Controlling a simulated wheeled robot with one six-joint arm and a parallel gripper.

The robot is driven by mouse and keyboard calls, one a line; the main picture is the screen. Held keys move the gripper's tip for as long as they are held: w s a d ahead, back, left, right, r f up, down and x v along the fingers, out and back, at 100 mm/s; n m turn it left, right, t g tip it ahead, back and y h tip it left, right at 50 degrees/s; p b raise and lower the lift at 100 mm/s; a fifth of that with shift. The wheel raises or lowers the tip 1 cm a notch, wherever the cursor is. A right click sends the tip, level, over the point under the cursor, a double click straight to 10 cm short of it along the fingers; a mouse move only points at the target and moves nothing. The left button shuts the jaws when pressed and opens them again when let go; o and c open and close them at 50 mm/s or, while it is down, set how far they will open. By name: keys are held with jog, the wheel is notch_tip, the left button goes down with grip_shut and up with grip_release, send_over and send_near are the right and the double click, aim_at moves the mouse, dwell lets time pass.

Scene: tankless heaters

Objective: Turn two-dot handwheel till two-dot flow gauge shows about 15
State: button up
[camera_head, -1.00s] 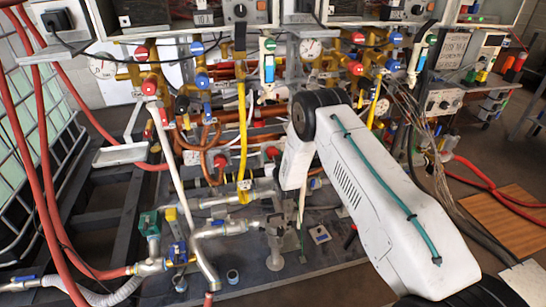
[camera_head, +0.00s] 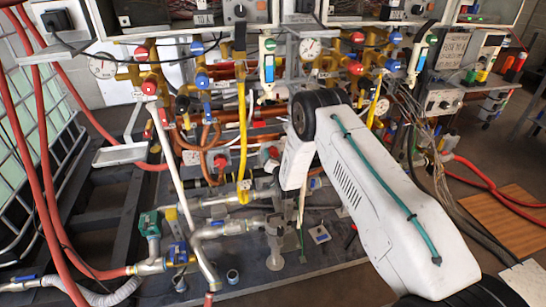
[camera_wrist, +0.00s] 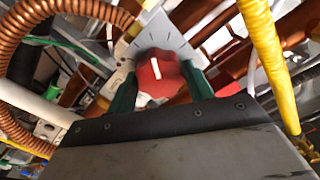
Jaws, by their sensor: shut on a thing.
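My gripper (camera_wrist: 158,86) shows in the wrist view with its two green fingers on either side of a red handwheel (camera_wrist: 160,70). It is shut on this wheel. A white line marks the wheel's face, and a grey plate with dark tick marks (camera_wrist: 168,35) lies behind it. No two-dot mark can be made out on the wheel. In the head view my white arm hides the gripper and the held wheel. Two round white gauges show there, one at the left (camera_head: 102,66) and one at the middle (camera_head: 310,47). Their readings and any dots are too small to tell.
A yellow hose (camera_wrist: 265,60) runs close to the right of my gripper, and a ribbed copper hose (camera_wrist: 60,10) curves at its left. Dense pipes and valves fill the rig. A grey tray (camera_head: 120,154) and a wooden board (camera_head: 505,218) lie to the sides.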

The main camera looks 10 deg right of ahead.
jog(key=m, duration=0.4)
jog(key=shift+m, duration=2.1)
jog(key=o, duration=1)
jog(key=shift+c, duration=0.2)
jog(key=s, duration=0.7)
jog(key=shift+s, duration=0.4)
